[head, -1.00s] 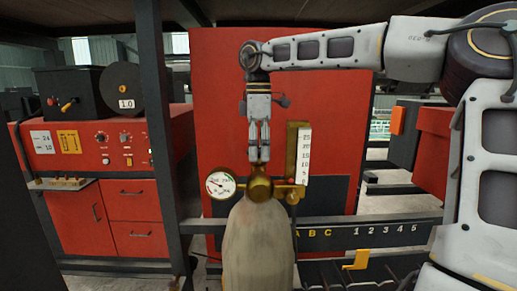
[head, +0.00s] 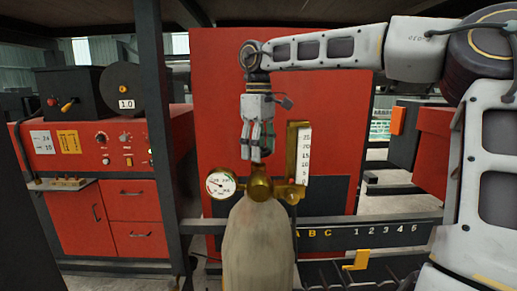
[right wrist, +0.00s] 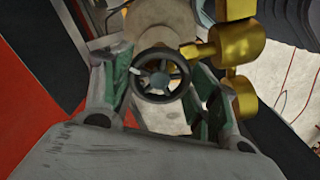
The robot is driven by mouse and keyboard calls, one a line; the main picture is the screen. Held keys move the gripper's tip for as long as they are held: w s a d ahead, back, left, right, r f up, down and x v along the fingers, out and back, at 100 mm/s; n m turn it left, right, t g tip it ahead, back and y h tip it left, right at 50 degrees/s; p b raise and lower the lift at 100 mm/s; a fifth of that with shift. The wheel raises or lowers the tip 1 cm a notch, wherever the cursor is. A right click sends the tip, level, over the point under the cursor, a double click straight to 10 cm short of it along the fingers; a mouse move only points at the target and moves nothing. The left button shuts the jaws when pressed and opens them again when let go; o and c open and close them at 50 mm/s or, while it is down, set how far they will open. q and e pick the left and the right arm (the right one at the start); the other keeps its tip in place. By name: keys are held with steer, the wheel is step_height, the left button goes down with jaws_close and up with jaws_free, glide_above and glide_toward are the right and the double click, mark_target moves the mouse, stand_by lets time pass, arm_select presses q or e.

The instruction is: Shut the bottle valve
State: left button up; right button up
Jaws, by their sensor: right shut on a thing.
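The gas bottle (head: 258,250) is pale and stands upright at the lower middle of the head view, with a brass valve body (head: 260,188) on its neck. Its dark spoked handwheel (right wrist: 160,76) shows in the right wrist view between the two green-padded fingers. My right gripper (head: 257,152) points straight down above the bottle and is shut on the handwheel. The fingers hide most of the wheel in the head view. My left gripper is not in view.
A round pressure gauge (head: 221,184) sits left of the valve and a brass flow scale (head: 298,155) stands close on its right. A dark rail (head: 390,231) crosses behind the bottle. A red panel (head: 220,90) stands behind my right arm.

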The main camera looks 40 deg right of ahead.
stand_by(0.3)
steer(key=o, duration=1)
steer(key=shift+o, duration=0.2)
steer(key=shift+r, duration=0.1)
step_height(320, 180, up, 12)
stand_by(0.4)
steer(key=c, duration=0.4)
steer(key=shift+o, duration=0.2)
